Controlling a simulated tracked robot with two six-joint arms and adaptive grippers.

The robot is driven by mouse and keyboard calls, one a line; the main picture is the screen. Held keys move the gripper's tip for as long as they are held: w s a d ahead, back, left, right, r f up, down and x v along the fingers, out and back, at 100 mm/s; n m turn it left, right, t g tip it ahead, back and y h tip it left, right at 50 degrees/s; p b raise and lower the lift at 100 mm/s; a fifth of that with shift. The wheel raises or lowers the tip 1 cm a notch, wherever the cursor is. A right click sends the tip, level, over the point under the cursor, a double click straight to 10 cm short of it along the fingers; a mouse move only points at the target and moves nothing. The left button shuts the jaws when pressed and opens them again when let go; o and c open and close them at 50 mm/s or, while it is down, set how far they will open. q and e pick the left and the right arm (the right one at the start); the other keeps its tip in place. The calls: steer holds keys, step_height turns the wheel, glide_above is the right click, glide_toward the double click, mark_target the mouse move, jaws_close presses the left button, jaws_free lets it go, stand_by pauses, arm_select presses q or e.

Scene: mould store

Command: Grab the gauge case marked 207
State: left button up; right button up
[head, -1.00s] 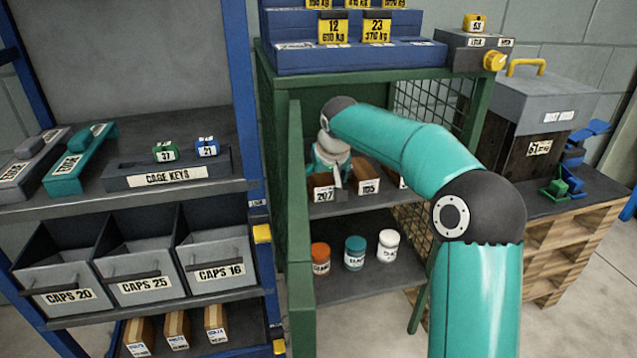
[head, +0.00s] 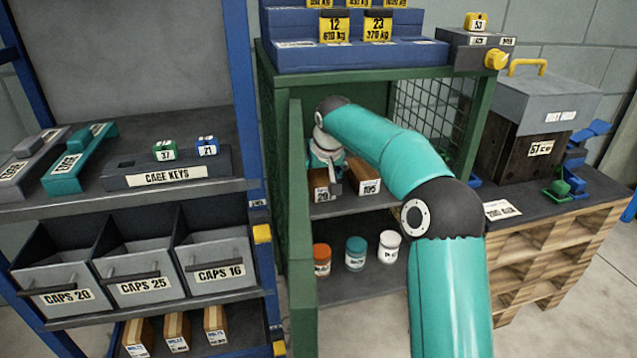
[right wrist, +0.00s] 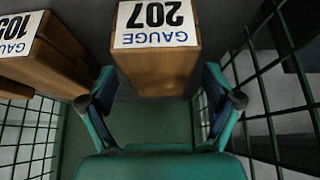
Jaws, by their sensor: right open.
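The gauge case marked 207 (right wrist: 155,62) is a brown wooden block with a white label, seen upside down at the top centre of the right wrist view. In the head view it stands on the cage cabinet's upper shelf (head: 319,192), its last digit hidden by my gripper. My right gripper (right wrist: 160,84) is open, its fingers spread to either side of the case's near end; I cannot tell whether they touch it. In the head view my right gripper (head: 334,178) is inside the cabinet, partly hidden. My left gripper is not in view.
The case marked 105 (head: 368,186) stands just right of 207. Wire mesh walls (right wrist: 272,85) and the green open door (head: 300,220) bound the space. Orange, teal and white jars (head: 355,254) stand on the shelf below. A shelf of caps bins (head: 140,270) is at left.

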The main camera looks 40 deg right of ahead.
steer(key=shift+f, duration=0.15)
steer(key=c, duration=1.4)
steer(key=shift+c, duration=1.2)
steer(key=shift+r, duration=0.25)
